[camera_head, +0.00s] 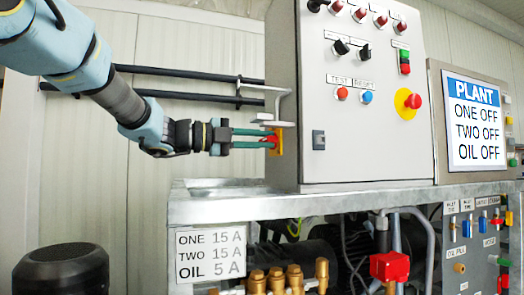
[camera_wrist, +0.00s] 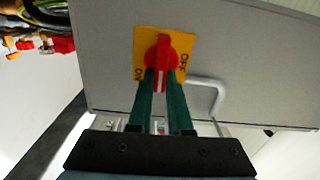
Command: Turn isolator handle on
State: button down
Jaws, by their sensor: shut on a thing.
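The isolator handle (camera_wrist: 164,52) is a red rotary knob on a yellow plate (camera_wrist: 145,40) on the side of the grey control cabinet. In the wrist view the plate reads "ON" at its lower left and "OFF" on its right. My gripper (camera_wrist: 164,75) has its two green fingers shut on the red handle, one on each side, with a white mark on the handle between them. In the head view my gripper (camera_head: 268,138) reaches in from the left to the red handle (camera_head: 272,140) on the cabinet's left side. The fingers partly hide the handle there.
The grey cabinet (camera_head: 340,150) carries lamps, switches and a red emergency stop (camera_head: 412,101). A metal bracket (camera_head: 283,100) sticks out just above the handle, also seen in the wrist view (camera_wrist: 212,90). A sign (camera_head: 474,120) reads "PLANT ONE OFF TWO OFF OIL OFF". A metal frame (camera_head: 230,208) lies below.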

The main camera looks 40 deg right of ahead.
jog(key=shift+f+m, duration=0.1)
jog(key=shift+m, duration=0.2)
dwell(0.4)
jog(key=c, duration=0.8)
grip_release()
jog(key=shift+c, duration=0.2)
jog(key=v, duration=1)
jog(key=shift+w+a+b, duration=0.15)
jog(key=shift+a+b, duration=0.25)
jog(key=shift+b, duration=0.05)
